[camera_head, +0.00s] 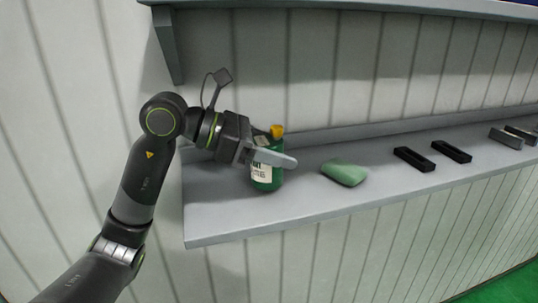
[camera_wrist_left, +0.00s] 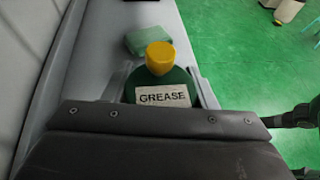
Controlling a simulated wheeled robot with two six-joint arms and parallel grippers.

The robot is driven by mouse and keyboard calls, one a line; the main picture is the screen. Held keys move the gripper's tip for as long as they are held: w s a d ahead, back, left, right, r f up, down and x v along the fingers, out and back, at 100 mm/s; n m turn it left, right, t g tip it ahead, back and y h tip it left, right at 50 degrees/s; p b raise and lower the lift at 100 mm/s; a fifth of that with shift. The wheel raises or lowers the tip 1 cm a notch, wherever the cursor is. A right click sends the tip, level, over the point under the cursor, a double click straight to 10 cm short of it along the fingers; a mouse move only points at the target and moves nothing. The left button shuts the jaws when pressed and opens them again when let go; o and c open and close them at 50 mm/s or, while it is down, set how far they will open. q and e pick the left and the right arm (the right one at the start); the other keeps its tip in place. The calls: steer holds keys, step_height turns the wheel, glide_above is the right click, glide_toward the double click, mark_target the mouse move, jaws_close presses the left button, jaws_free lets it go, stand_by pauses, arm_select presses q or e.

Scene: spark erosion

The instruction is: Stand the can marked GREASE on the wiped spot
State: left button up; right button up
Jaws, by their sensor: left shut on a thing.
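In the left wrist view the label on the can (camera_wrist_left: 165,80) reads GREASE. My left gripper (camera_head: 272,157) is shut on the GREASE can (camera_head: 266,181), with a finger on each side of its body. The can's base looks at or very near the shelf surface; I cannot tell if it touches. A green cloth or sponge (camera_head: 344,173) lies on the shelf just right of the can. I cannot make out a wiped spot. My right gripper is not in view.
Two black trays or bars (camera_head: 414,158) lie farther right on the shelf, with grey blocks (camera_head: 506,138) beyond. An upper shelf (camera_head: 340,4) hangs above on a bracket (camera_head: 168,45). The shelf front between the can and the green cloth is bare.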

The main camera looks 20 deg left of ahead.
arm_select(q)
steer(key=shift+s+f, duration=0.1)
steer(key=shift+f, duration=0.5)
steer(key=shift+a, duration=0.4)
steer(key=shift+w+a+f, duration=0.1)
steer(key=shift+w+a, duration=0.15)
steer(key=shift+w, duration=0.05)
steer(key=o, duration=0.8)
steer(key=shift+o, duration=1.3)
steer(key=shift+d, duration=0.25)
steer(key=shift+o, duration=0.4)
steer(key=shift+s+d, duration=0.15)
steer(key=shift+d, duration=0.1)
steer(key=shift+a, duration=0.65)
steer(key=s+a+b, duration=0.1)
steer(key=a+b, duration=0.1)
steer(key=a, duration=0.1)
steer(key=s+a+b, duration=0.2)
steer(key=a, duration=0.2)
steer(key=s+a+b, duration=0.2)
steer(key=a, duration=0.2)
steer(key=shift+s+r, duration=0.15)
steer(key=shift+r, duration=0.25)
steer(key=shift+b+v, duration=0.4)
steer(key=shift+v, duration=0.45)
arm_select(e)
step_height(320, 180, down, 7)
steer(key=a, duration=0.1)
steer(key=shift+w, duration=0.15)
